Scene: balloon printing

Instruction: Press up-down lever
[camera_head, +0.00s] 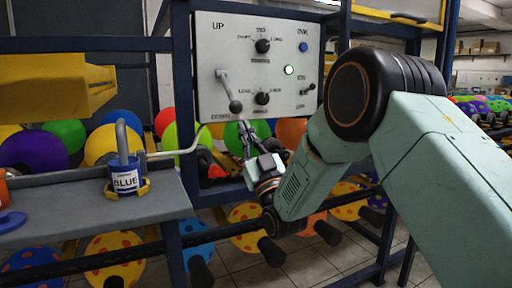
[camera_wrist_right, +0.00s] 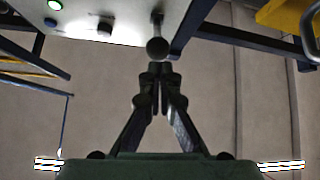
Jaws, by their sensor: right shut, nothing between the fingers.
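The up-down lever (camera_head: 228,88) is on the left side of a pale control panel (camera_head: 211,50). It slants down from its pivot to a dark round knob (camera_head: 236,106) near the panel's lower edge. "UP" is printed above; the lower label is too small to read surely. My right gripper (camera_head: 242,124) is shut and empty, pointing up just below the knob. In the right wrist view the knob (camera_wrist_right: 157,47) sits just past the closed fingertips (camera_wrist_right: 160,69); I cannot tell whether they touch. My left gripper is not in view.
The panel also has two dark dials, a blue button (camera_head: 303,47), a lit green light (camera_head: 289,70) and a small lever (camera_head: 308,89) at right. A blue post (camera_head: 181,80) stands left of it. A grey shelf (camera_head: 90,210) holds a cup marked BLUE (camera_head: 125,178). Balloons fill racks behind.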

